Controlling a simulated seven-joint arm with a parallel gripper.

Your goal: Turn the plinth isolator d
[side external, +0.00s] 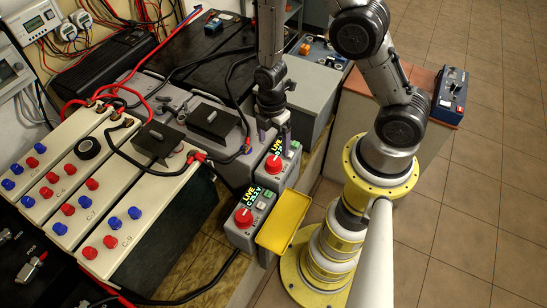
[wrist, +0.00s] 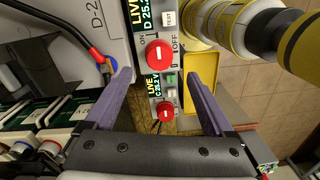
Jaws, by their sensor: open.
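Isolator D is a grey box with a red round knob (wrist: 159,54), ON and OFF marks, a TEST button and a display reading LIVE and D 25.2. In the side view its knob (side external: 273,164) sits just below my gripper (side external: 285,143). In the wrist view my gripper (wrist: 160,75) is open, its two purple-grey fingers on either side of the D knob's column, with a gap on both sides. I cannot tell how high the fingertips are above the knob. Isolator C, with a similar red knob (wrist: 165,114), is beside it and also reads LIVE; it stands nearer in the side view (side external: 243,217).
A yellow tray (side external: 283,221) adjoins the isolators. Cream batteries with red and blue caps (side external: 103,211) and cables fill the left. A black-handled grey unit (side external: 212,122) stands behind. A blue instrument (side external: 450,95) rests on a cabinet. Tiled floor is clear at right.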

